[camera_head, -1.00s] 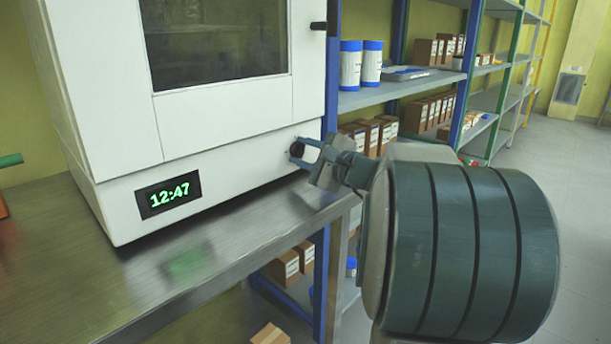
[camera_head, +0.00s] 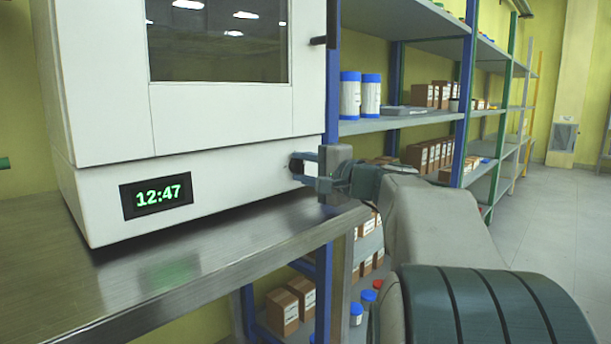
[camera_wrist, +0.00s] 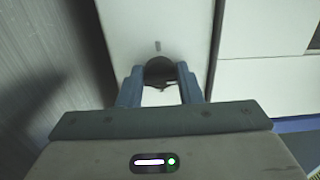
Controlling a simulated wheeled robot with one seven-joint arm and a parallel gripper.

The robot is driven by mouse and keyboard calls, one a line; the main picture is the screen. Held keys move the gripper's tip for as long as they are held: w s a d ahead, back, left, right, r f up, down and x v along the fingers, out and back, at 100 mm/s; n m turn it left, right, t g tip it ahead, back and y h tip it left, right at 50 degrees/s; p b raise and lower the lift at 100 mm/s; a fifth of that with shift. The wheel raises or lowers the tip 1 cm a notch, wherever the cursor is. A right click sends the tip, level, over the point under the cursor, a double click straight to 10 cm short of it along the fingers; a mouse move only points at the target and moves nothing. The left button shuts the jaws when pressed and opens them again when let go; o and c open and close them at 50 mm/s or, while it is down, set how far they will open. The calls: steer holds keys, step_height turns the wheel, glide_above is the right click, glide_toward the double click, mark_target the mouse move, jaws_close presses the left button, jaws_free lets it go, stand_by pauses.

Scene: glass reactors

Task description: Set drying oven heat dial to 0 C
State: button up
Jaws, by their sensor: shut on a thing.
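The drying oven (camera_head: 230,165) is a white box on the metal bench, with a dark window and a green display (camera_head: 156,195) reading 12:47. Its dark round heat dial (camera_head: 296,166) sits at the lower right of the front panel. My gripper (camera_head: 303,166) is at the dial with its fingers on either side, shut on it. In the wrist view, the dial (camera_wrist: 160,70) lies between the two blue-grey fingertips of my gripper (camera_wrist: 160,82), and a small grey mark shows on the panel beyond it. The dial's setting cannot be read.
The metal bench (camera_head: 190,255) lies under the oven, with a bare strip in front. A blue and green shelf rack (camera_head: 420,120) with boxes and white blue-lidded containers (camera_head: 350,95) stands behind and right of my arm. Floor is open at far right.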

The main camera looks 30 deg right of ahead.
stand_by(0.3)
steer(key=o, duration=1)
steer(key=shift+c, duration=0.2)
steer(key=p+v, duration=0.2)
steer(key=v, duration=1.1)
steer(key=shift+s+p, duration=0.4)
steer(key=shift+d+r, duration=0.1)
